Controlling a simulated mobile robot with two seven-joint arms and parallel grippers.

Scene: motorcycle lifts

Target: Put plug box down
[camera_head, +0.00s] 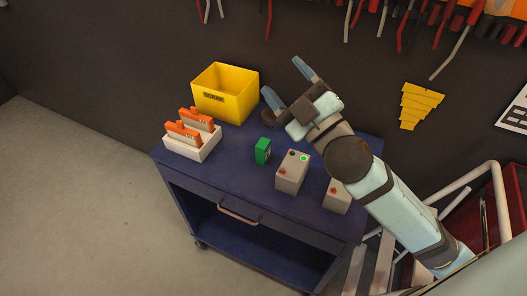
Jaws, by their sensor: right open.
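A small green box (263,151), likely the plug box, stands upright on the blue cart top (235,161). My right gripper (283,80) is open, its two fingers spread apart and pointing up and left. Nothing shows between the fingers. It is above the back part of the cart, right of the yellow bin and apart from the green box. My left gripper is not in view.
The yellow bin (226,95) stands at the back left. A white tray (192,146) with two orange-topped items is in front of it. Two grey boxes with buttons, one nearer (292,172) and one partly behind my arm (337,197), stand at the right. Tools hang on the wall.

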